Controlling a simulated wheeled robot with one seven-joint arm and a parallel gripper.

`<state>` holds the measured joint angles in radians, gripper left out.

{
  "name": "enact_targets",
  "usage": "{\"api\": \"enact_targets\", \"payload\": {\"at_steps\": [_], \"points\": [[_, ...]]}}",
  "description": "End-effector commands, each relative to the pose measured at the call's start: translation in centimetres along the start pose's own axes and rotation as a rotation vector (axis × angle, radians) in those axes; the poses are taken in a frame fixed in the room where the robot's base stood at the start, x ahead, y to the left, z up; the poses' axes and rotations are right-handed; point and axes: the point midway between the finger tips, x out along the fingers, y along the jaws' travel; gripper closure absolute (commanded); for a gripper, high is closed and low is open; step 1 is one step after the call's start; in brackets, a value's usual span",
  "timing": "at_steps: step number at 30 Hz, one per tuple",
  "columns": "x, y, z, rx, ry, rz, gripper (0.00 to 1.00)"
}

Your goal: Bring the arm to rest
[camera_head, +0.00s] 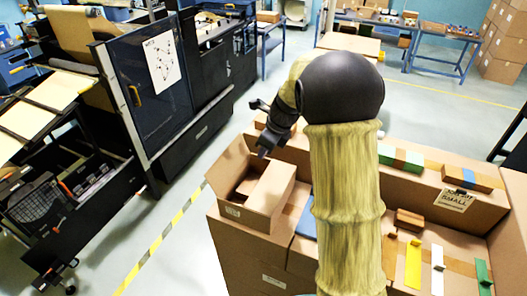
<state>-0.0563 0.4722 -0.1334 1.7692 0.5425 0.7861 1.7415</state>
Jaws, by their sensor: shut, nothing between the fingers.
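My arm rises from the bottom of the head view and bends at a black rounded joint near the middle. My gripper (262,152) hangs left of that joint, above the back edge of an open cardboard box (262,207). It is shut and empty. Whether it touches the box's raised flap or stays above it, I cannot tell. My arm hides part of the cardboard bench behind and below it.
The cardboard bench (405,190) has a ledge with small boxes, a sign (456,198), and yellow (413,264), white and green strips at right. A dark machine (165,85) stands at left. The floor (180,235) with a striped line is clear between them.

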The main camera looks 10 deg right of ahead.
Motion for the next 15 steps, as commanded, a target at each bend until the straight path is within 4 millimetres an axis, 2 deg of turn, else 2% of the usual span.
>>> {"api": "enact_targets", "payload": {"at_steps": [11, 15], "points": [[0.0, 0.1, -0.1, -0.013, 0.002, -0.001, 1.0], [-0.4, 1.1, -1.2, -0.128, 0.024, -0.009, 1.0]]}}
